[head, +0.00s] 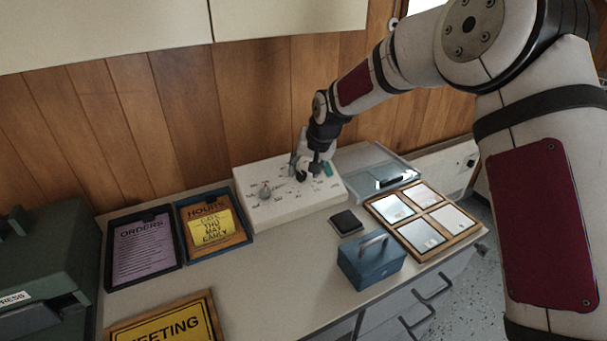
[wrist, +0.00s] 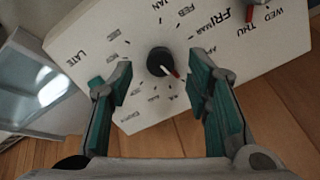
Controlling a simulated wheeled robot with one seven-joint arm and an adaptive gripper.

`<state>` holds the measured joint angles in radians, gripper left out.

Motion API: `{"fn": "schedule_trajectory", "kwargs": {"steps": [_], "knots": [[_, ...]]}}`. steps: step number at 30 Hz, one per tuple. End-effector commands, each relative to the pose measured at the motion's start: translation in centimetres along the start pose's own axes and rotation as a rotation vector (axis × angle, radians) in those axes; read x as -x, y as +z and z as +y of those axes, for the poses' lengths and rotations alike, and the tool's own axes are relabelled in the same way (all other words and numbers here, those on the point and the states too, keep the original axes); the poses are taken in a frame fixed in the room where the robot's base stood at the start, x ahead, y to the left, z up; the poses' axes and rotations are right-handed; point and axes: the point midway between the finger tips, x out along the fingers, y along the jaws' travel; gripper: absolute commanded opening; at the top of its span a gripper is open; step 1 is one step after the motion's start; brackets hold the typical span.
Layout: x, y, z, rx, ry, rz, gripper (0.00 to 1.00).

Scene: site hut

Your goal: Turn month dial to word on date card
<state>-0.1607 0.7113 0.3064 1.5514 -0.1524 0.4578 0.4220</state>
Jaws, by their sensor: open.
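The white dial box (head: 285,207) stands on the counter against the wood wall. Its black month dial (wrist: 161,61) has a red and white pointer aimed to the lower right in the wrist view, with small month words around it. The word at the pointer's tip is too small to read. My gripper (head: 310,171) is open, with its teal-padded fingers on either side of the dial; in the wrist view (wrist: 160,82) gaps show between pads and dial. The yellow date card (head: 211,228) lies on the hours tray and appears to read DATE, THU, MAY, EARLY.
Another knob (head: 265,191) sits on the box's left. The orders tray (head: 110,270) is left; a clear-lidded case (head: 375,168), framed cards (head: 462,240), a black pad (head: 346,222) and a blue cash box (head: 371,267) are right. The front middle counter is clear.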

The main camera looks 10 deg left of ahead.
Motion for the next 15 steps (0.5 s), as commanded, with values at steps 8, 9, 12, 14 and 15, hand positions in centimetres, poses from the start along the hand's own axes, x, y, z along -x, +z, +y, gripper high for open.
{"fn": "schedule_trajectory", "kwargs": {"steps": [8, 9, 12, 14, 15], "knots": [[-2.5, 0.0, 0.0, 0.0, 0.0, 0.001, 0.45], [-2.6, -0.1, 0.0, 0.0, 0.0, 0.001, 0.45], [-2.7, -0.1, 0.0, 0.0, 0.0, 0.002, 0.45], [-2.7, -0.1, 0.0, 0.0, 0.0, 0.002, 0.45], [-2.7, -0.1, 0.0, 0.0, 0.0, 0.001, 0.45]]}}
